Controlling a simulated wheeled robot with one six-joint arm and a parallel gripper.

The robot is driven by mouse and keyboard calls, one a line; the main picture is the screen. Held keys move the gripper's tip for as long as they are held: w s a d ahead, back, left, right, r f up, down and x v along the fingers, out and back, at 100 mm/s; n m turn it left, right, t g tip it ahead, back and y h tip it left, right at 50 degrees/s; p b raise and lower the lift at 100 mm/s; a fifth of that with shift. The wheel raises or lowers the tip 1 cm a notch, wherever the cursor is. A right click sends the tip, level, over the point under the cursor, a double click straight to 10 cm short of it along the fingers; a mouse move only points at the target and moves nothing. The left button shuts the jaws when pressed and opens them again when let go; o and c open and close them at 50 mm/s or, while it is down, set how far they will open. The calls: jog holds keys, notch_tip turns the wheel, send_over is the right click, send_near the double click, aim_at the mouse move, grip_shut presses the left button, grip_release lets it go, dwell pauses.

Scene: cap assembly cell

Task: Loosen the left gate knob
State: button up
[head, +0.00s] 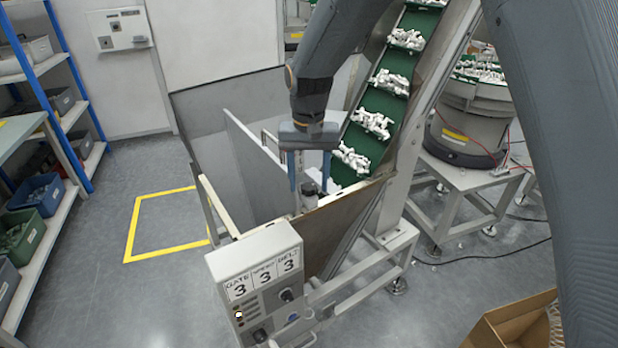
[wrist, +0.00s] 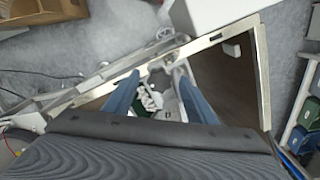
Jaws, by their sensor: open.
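A small dark and pale knob (head: 309,194) stands at the front wall of the hopper (head: 342,216) in the head view. My gripper (head: 310,187) points down over this wall, with its two blue-grey fingers apart on either side of the knob. In the wrist view, my gripper (wrist: 159,76) is open, and a roundish grey part (wrist: 158,79) shows between the fingertips. I cannot tell whether either finger touches the knob. A pale gate plate (head: 255,150) stands inside the hopper behind my gripper. A second knob is not clearly visible.
A control box (head: 255,262) reading 3, 3, 3 stands in front of the hopper. A green belt (head: 372,103) with white parts climbs at the right, beside a bowl feeder (head: 465,125). A cardboard box (head: 510,322) lies at lower right. Floor is clear around the yellow marking (head: 133,225).

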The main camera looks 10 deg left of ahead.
jog(key=shift+f, duration=0.25)
jog(key=shift+c, duration=0.2)
jog(key=c, duration=1)
